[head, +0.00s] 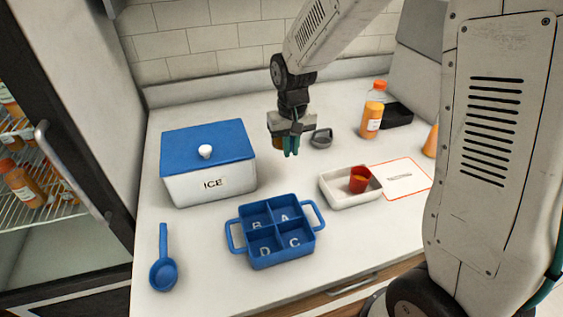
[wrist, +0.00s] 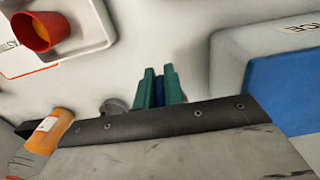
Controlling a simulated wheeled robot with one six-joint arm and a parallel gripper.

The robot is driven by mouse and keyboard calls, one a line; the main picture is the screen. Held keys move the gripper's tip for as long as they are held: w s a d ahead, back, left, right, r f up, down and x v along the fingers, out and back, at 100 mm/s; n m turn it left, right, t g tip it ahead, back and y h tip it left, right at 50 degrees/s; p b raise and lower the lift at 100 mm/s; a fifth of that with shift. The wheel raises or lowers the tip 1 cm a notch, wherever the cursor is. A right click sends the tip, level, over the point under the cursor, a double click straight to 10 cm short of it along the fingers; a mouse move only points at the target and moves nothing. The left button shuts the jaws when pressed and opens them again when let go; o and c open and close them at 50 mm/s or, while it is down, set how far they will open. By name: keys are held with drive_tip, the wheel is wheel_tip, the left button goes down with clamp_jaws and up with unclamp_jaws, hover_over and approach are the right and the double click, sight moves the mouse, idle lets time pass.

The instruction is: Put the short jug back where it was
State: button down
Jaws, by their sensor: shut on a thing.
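My gripper (head: 291,150) hangs above the back middle of the counter, fingers pointing down. Its teal fingertips also show in the wrist view (wrist: 158,88), close together with a narrow dark blue strip between them. An orange-brown vessel (head: 277,141), which looks like the short jug, shows just left of the fingers in the head view, partly hidden by the gripper. My gripper is shut on it. Its base is hard to make out, so I cannot tell whether it touches the counter.
A grey round item (head: 321,138) lies right of my gripper. A blue-lidded ICE box (head: 208,180) stands left. In front are a blue divided tray (head: 236,235), a blue scoop (head: 163,272) and a white tray (head: 336,194) with a red cup (head: 359,180). An orange bottle (head: 372,112) stands back right.

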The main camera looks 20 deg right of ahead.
wheel_tip(320, 180, down, 9)
drive_tip(key=shift+r, duration=0.1)
idle(0.4)
drive_tip(key=c, duration=1.5)
unclamp_jaws()
drive_tip(key=shift+f, duration=0.2)
